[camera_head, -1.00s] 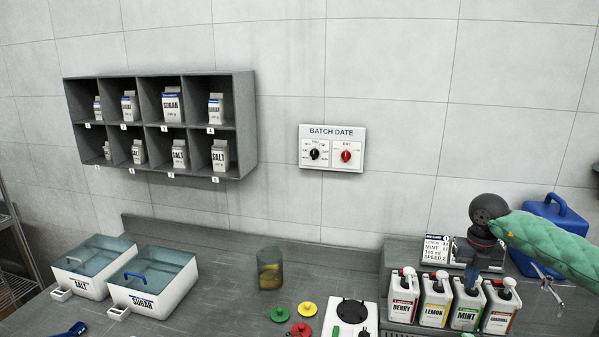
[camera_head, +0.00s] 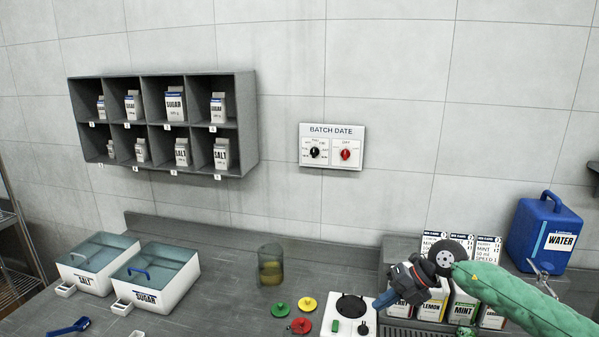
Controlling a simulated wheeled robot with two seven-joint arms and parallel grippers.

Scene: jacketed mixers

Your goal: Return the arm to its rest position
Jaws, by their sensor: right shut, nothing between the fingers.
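My right arm, in a green quilted sleeve, comes in from the right edge. My right gripper (camera_head: 386,299) points down and left, with its blue fingertips shut and empty. It is in front of the pump bottles and just above the right side of the white mixer base (camera_head: 345,310). The arm hides much of the bottles marked LEMON (camera_head: 432,306) and MINT (camera_head: 464,308). My left gripper is not in view.
A blue WATER jug (camera_head: 545,232) stands at the back right. A glass beaker (camera_head: 270,265) and coloured lids (camera_head: 301,326) stand mid-bench. SALT (camera_head: 85,281) and SUGAR (camera_head: 146,296) bins are at left. A shelf (camera_head: 248,125) and BATCH DATE panel (camera_head: 333,147) hang on the wall.

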